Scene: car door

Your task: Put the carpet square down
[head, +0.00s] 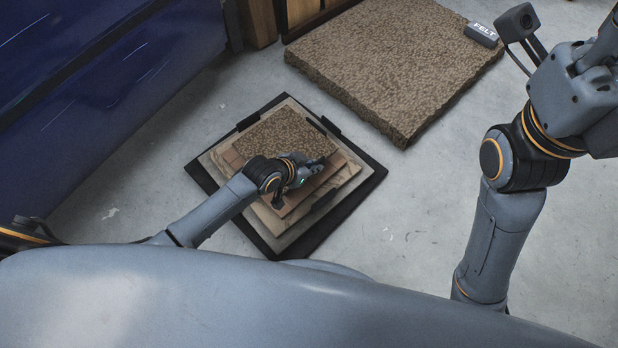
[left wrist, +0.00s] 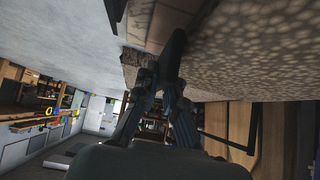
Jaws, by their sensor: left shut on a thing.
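The carpet square (head: 283,133), brown and speckled, is over a stack of flat boards (head: 328,190) on a black tray (head: 362,187). My left gripper (head: 312,170) is at its near edge and shut on it. The left wrist view shows my left gripper (left wrist: 173,62) with its fingers together against the speckled sheet (left wrist: 250,45). Whether the square touches the boards all over cannot be told. My right arm rises at the right of the head view; its gripper is out of the picture.
A large thick speckled slab (head: 395,65) lies on the floor behind, with a dark block marked FELT (head: 482,33) on its corner. A blue car door panel (head: 100,90) stands at the left. The grey floor (head: 430,220) right of the tray is clear.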

